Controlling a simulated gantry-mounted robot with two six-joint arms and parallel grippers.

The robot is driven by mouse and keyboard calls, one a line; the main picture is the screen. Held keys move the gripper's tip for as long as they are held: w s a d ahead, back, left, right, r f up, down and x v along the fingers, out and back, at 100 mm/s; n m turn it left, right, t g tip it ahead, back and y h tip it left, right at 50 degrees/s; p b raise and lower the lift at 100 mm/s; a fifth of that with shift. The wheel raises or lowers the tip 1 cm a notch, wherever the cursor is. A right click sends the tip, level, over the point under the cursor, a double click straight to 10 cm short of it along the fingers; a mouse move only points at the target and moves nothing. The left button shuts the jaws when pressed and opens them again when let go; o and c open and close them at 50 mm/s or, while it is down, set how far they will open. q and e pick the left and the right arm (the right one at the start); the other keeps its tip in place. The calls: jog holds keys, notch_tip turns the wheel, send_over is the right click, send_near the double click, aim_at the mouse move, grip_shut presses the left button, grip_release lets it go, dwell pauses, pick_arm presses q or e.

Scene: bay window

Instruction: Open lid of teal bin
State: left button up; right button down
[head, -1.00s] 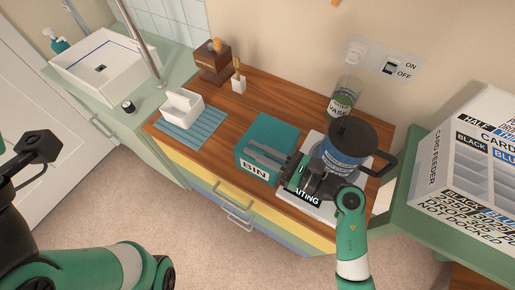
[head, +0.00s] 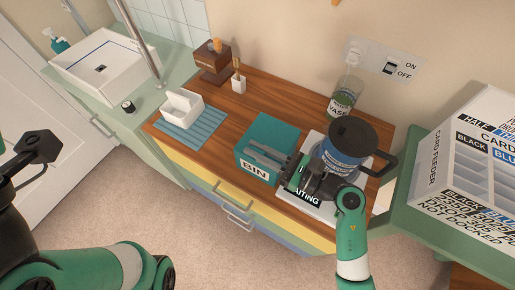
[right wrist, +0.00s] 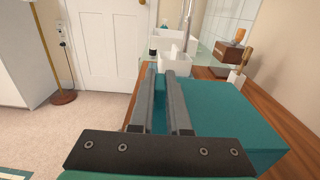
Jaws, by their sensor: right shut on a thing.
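The teal bin (head: 272,133) stands on the wooden counter in the head view, with a white BIN label on its front. Its lid looks flat and down. My right gripper (head: 264,157) reaches in from the right along the bin's upper front edge. In the right wrist view its two grey fingers (right wrist: 165,88) lie close together with a teal strip between them, and the teal bin (right wrist: 222,110) fills the right side. The gripper is shut on this teal part, which looks like the lid's front. Only links of my left arm show; its fingers are not seen.
A blue-labelled jug (head: 345,150) with a dark lid stands on a white base right of the bin, close to my right wrist. Behind it is a glass vase (head: 343,98). A white holder (head: 183,104) sits on a blue mat (head: 197,131) to the left.

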jog(key=shift+r+p, duration=0.3)
jog(key=shift+p, duration=0.25)
jog(key=r+m+p, duration=0.1)
jog(key=p, duration=0.2)
jog(key=w+r+m+p, duration=0.1)
jog(key=r+m+p, duration=0.1)
jog(key=p, duration=0.1)
jog(key=d+r+m+p, duration=0.1)
jog(key=p, duration=0.1)
jog(key=shift+w+r+m+p, duration=0.3)
jog(key=shift+r+p, duration=0.1)
jog(key=shift+w+d+r+m+p, duration=0.55)
jog(key=shift+w+r+m+p, duration=0.15)
jog(key=shift+m+p, duration=0.6)
jog(key=c, duration=0.9)
grip_release()
jog(key=shift+d, duration=0.1)
